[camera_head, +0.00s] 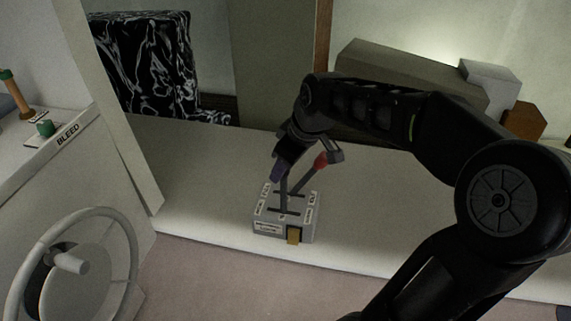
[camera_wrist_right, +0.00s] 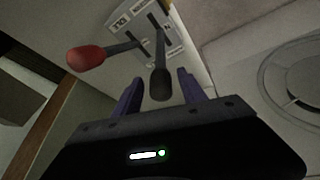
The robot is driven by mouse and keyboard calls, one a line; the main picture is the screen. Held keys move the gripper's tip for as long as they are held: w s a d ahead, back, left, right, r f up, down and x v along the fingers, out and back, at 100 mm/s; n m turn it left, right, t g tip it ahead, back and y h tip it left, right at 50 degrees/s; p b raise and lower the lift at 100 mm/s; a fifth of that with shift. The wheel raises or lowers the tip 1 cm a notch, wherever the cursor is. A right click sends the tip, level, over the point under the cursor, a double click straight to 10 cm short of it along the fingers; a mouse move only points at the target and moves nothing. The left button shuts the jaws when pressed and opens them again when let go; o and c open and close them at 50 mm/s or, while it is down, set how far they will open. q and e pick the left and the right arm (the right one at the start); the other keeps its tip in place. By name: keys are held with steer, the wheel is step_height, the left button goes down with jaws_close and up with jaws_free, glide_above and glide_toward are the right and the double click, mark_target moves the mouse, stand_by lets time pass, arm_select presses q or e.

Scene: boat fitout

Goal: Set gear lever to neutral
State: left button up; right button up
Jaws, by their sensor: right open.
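A grey control box (camera_head: 285,222) with white labels and two slots sits on the pale counter. A lever with a black knob (camera_wrist_right: 160,85) and a lever with a red knob (camera_head: 322,160) rise from it. The red knob (camera_wrist_right: 85,58) also shows in the right wrist view, left of the fingers. My right gripper (camera_head: 279,170) is over the box. In the wrist view, the open gripper (camera_wrist_right: 160,88) has its purple fingers on either side of the black knob, with gaps visible. The knob's contact with the fingers cannot be confirmed. My left gripper is out of view.
A grey wheel (camera_head: 75,265) and a panel labelled BLEED (camera_head: 70,138) stand at the left. A black patterned block (camera_head: 155,65) is behind the counter. A long grey-brown box (camera_head: 400,72) lies at the back right. The counter (camera_head: 190,175) left of the control box is clear.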

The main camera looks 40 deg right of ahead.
steer(key=v, duration=0.7)
steer(key=shift+s+r, duration=0.2)
steer(key=shift+r, duration=0.2)
stand_by(0.3)
